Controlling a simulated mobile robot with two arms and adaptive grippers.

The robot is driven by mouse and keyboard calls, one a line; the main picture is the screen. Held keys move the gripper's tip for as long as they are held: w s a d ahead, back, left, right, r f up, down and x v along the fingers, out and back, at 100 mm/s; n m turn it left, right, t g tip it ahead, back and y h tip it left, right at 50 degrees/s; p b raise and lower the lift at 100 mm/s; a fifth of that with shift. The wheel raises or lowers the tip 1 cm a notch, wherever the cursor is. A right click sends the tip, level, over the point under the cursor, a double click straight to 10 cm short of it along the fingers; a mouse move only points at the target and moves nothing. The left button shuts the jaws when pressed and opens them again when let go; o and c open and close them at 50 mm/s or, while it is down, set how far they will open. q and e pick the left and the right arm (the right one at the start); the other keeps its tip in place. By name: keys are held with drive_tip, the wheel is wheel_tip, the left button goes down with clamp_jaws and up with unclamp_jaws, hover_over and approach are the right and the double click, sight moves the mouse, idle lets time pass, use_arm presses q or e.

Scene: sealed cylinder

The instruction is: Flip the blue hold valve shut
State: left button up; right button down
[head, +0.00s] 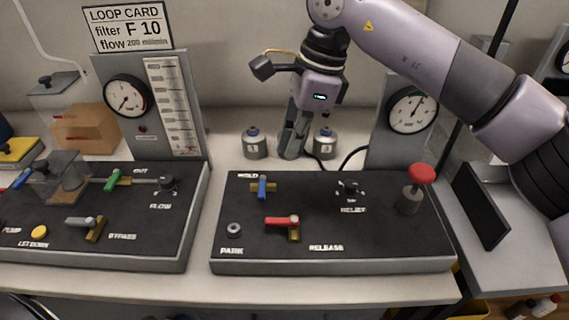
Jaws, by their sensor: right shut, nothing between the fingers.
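The blue hold valve (262,187) sits at the upper left of the right-hand black panel (330,245), beside the HOLD label. Its blue lever points up and down in the picture, across a brass body that runs left to right. My right gripper (291,150) hangs down behind the panel's far edge, to the right of and beyond the blue valve. It is shut and empty, apart from the valve. My left gripper is not in view.
The same panel carries a red-levered release valve (283,221), a relief knob (349,188), a red mushroom knob (421,174) and a park post (234,230). Two small canisters (255,143) (324,143) flank my gripper. A second panel (150,240) stands at left.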

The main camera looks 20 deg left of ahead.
drive_tip(key=v, duration=0.2)
drive_tip(key=shift+d+r, duration=0.1)
drive_tip(key=shift+r, duration=0.2)
